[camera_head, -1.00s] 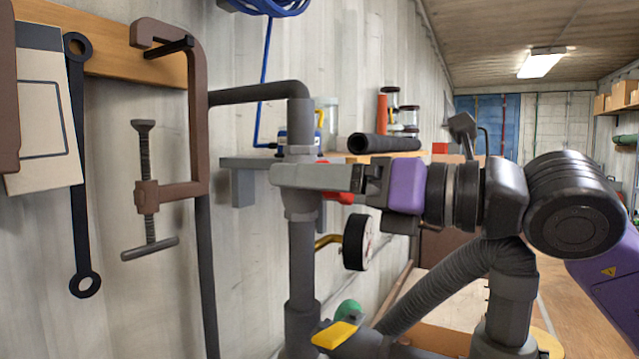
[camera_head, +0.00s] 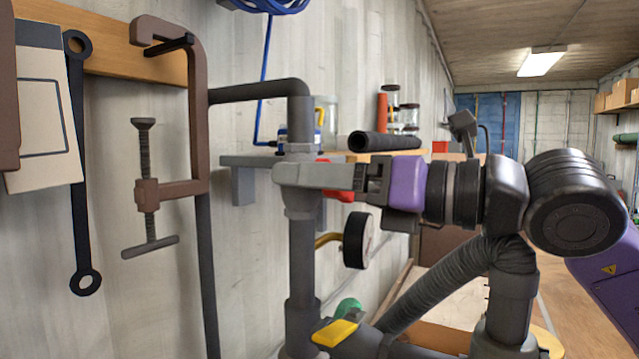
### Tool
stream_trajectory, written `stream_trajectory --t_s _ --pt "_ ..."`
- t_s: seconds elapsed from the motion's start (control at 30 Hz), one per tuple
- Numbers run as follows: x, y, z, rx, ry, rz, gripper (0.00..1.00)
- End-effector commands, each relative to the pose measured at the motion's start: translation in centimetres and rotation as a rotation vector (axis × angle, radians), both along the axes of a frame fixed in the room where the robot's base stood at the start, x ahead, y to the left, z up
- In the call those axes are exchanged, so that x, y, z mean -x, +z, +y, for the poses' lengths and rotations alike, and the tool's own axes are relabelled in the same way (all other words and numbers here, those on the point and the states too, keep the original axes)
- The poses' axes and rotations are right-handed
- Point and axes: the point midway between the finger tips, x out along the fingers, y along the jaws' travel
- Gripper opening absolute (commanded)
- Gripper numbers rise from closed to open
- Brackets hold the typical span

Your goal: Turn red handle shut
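The red handle (camera_head: 339,195) shows only as small red patches above and below my gripper, beside the vertical grey pipe (camera_head: 301,255). My gripper (camera_head: 290,175) points left across the front of the pipe at the handle's height. Its grey fingers overlap the pipe and cover most of the handle. I cannot see the gap between the fingertips, nor whether they touch the handle.
A round gauge (camera_head: 358,240) on a brass stub sits right of the pipe, below my gripper. A yellow handle (camera_head: 335,333) is low in front. A brown clamp (camera_head: 196,110) and a black wrench (camera_head: 78,170) hang on the left wall. A shelf (camera_head: 243,162) is behind.

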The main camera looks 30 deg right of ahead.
Motion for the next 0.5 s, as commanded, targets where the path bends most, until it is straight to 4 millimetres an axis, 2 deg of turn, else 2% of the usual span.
stream_trajectory --t_s 0.43,0.47,0.5 --pt "-0.02 0.03 -0.10 0.000 -0.002 0.000 0.44" --pt "-0.02 0.03 -0.10 0.000 -0.002 0.000 0.90" --pt "-0.02 0.03 -0.10 0.000 -0.002 0.000 0.98"
